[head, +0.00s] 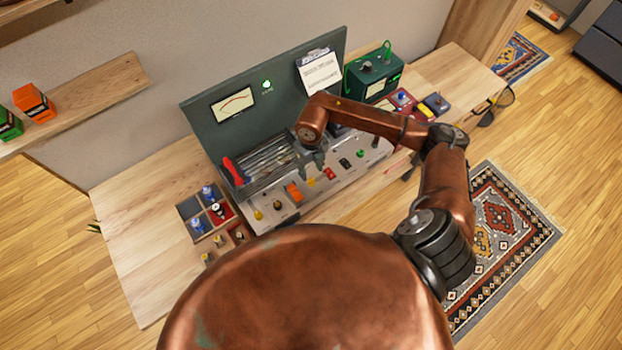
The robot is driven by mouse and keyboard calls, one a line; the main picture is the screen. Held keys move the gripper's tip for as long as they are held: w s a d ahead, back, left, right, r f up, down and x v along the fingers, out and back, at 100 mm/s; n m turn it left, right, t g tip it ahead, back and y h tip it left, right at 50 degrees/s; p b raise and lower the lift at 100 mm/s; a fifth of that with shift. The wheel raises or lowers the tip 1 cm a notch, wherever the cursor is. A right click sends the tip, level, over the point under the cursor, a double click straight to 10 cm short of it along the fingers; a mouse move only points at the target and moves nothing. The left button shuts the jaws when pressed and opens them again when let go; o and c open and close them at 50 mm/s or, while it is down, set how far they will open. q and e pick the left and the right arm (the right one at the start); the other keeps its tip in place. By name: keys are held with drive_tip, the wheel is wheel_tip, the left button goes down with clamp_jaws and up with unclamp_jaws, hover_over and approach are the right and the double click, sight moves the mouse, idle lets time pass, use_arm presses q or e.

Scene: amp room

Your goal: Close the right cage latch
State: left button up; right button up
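A dark green amp console (215,120) stands on the wooden workbench with its back panel raised. A cage of silvery bars (268,163) sits at the left of its deck, with a red piece (232,170) at its left end. My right arm comes in from the right, and my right gripper (314,160) points down at the right end of the cage. The gripper is small and dark, so I cannot tell whether its fingers are open or touching anything. The right cage latch is not distinguishable; the gripper and wrist cover that area. My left gripper is not in view.
The console's front panel (340,180) carries several coloured knobs and switches. A divided parts tray (187,208) lies to the left, and a green box (372,75) stands at the back right. The bench's left end (130,220) is clear. A shelf (95,95) juts out at upper left.

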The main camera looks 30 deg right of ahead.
sight(311, 180)
wheel_tip(311, 180, down, 7)
drive_tip(key=shift+a+f+p, duration=0.1)
drive_tip(key=shift+p, duration=0.25)
drive_tip(key=shift+c, duration=0.2)
clamp_jaws()
